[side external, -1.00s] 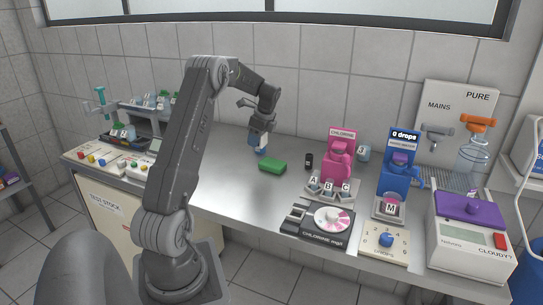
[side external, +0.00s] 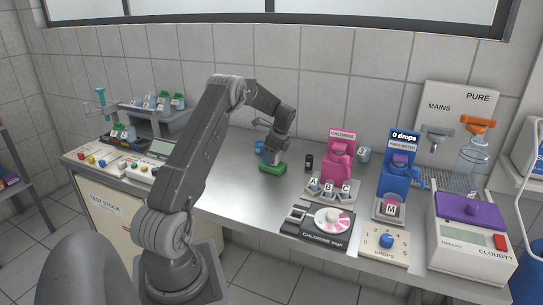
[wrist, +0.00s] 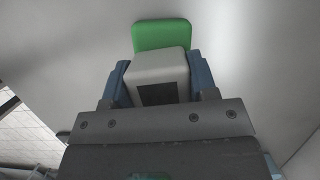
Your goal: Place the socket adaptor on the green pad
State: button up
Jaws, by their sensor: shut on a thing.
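The socket adaptor (wrist: 160,70) is a pale grey block with a dark square on its face, seen in the wrist view between my blue fingers. My gripper (wrist: 160,76) is shut on it. The green pad (wrist: 160,34) shows just beyond the adaptor in the wrist view. In the side view the green pad (side external: 272,169) lies on the steel bench, and my gripper (side external: 269,155) is right over it, pointing down. The adaptor's underside is hidden, so I cannot tell whether it touches the pad.
A small black item (side external: 309,162) stands to the right of the pad, then the pink chlorine dispenser (side external: 340,155) and the lettered vials. The chlorine meter (side external: 318,220) is in front. The bench left of the pad is clear.

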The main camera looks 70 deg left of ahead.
jog(key=shift+f, duration=0.15)
jog(key=o, duration=0.9)
jog(key=shift+o, duration=0.2)
jog(key=v, duration=1.2)
jog(key=w+d+r+n+t, duration=0.1)
jog(key=d+r+n+t, duration=0.1)
jog(key=d+r, duration=0.8)
jog(key=s+d+r+n+t, duration=0.1)
jog(key=s+d, duration=0.1)
jog(key=d, duration=0.6)
jog(key=s+d+r+n+t, duration=0.1)
jog(key=s+d, duration=0.1)
jog(key=d, duration=0.6)
jog(key=s+d+f+n+t+h, duration=0.2)
jog(key=s+d+f+n+t, duration=0.1)
jog(key=s+d, duration=1.3)
jog(key=shift+d+n+t, duration=0.45)
jog(key=shift+n+t, duration=0.05)
jog(key=shift+n, duration=0.5)
